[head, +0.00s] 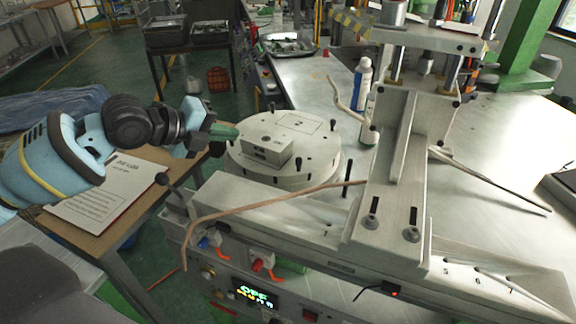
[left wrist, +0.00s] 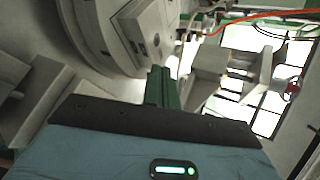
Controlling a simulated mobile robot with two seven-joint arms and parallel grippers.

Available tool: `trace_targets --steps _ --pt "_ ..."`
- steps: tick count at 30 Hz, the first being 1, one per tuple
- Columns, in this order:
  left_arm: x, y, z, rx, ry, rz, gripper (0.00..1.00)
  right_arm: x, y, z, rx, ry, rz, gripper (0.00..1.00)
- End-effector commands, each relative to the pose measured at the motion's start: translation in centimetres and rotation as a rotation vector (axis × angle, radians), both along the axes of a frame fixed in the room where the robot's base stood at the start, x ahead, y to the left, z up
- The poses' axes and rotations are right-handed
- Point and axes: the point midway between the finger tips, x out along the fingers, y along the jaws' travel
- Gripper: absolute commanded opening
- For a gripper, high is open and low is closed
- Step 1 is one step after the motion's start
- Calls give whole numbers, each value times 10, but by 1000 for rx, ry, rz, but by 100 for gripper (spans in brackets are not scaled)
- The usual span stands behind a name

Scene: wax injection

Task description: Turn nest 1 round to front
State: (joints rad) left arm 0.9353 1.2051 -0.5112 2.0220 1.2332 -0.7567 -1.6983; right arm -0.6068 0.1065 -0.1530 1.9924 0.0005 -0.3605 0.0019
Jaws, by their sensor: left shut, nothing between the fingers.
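The round turntable (head: 316,165) sits on the machine bench, left of the press. A metal block (head: 265,149) with a small hole in its front face lies on the turntable's near side. An outlined square spot (head: 300,122) shows farther back on its top, and dark pegs stand around it. I cannot read which nest is number 1. My left gripper (head: 228,131) is shut and empty at the turntable's left rim, beside the block. In the left wrist view its green fingers (left wrist: 161,87) are together, close to the turntable (left wrist: 104,28) and the block (left wrist: 139,26); contact is unclear. My right gripper is not in view.
The press column (head: 398,170) stands right of the turntable. A bent tan rod (head: 270,201) crosses in front. A clipboard sheet (head: 108,190) lies on the left table.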

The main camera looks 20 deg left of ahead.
Motion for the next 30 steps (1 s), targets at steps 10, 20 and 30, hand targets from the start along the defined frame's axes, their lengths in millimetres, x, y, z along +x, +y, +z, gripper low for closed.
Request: trace_targets --steps 10,20,30 --pt "-42 -28 4 -84 255 -61 0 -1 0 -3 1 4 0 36" --pt "-33 -36 -4 -87 254 -64 0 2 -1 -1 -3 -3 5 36" --pt "2 -69 -41 -87 254 -64 0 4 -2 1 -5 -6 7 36"
